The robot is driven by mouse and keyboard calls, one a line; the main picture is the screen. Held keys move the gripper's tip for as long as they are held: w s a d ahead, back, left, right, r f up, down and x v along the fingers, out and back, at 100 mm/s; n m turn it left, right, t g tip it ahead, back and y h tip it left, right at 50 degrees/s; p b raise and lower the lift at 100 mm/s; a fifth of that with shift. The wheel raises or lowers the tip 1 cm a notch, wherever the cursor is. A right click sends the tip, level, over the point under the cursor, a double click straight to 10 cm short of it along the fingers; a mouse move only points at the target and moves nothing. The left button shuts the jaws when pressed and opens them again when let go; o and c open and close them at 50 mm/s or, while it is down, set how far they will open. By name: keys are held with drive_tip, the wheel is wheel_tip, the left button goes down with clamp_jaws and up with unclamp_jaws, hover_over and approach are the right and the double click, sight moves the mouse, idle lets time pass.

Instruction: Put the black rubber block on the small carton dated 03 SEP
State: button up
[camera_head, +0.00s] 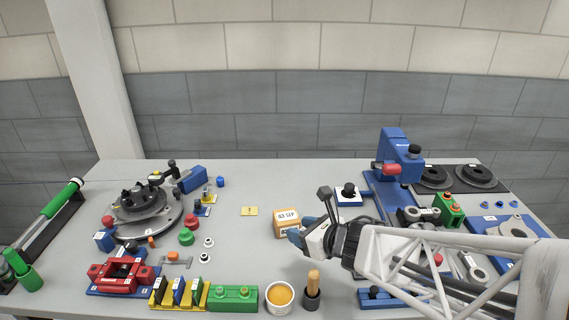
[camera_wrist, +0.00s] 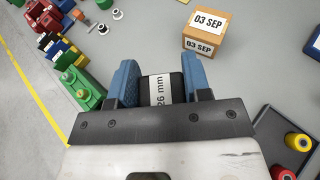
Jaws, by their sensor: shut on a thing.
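The small carton (camera_head: 286,223) is an orange-tan box with white labels reading 03 SEP, standing on the grey table near the middle in the head view. It also shows in the wrist view (camera_wrist: 204,36), where its top is bare of any object. My gripper (camera_head: 299,238) is just right of and in front of the carton in the head view. In the wrist view its blue fingers (camera_wrist: 160,85) are shut on a black block (camera_wrist: 176,87) with a white label reading 26 mm. The block is short of the carton there, apart from it. The block's underside is hidden.
A bowl with orange contents (camera_head: 279,296) and a wooden-handled tool in a black holder (camera_head: 312,288) stand in front. Table left of the carton is mostly clear around a yellow card (camera_head: 249,211).

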drive_tip(key=shift+w, duration=0.1)
hover_over(285, 215)
drive_tip(key=shift+w+a+f, duration=0.15)
drive_tip(key=shift+f, duration=0.6)
idle(0.4)
drive_tip(key=shift+f, duration=1.75)
drive_tip(key=shift+f, duration=0.2)
drive_tip(key=o, duration=0.9)
drive_tip(key=shift+r, duration=0.15)
drive_tip(key=shift+r, duration=0.1)
drive_tip(key=v, duration=1.2)
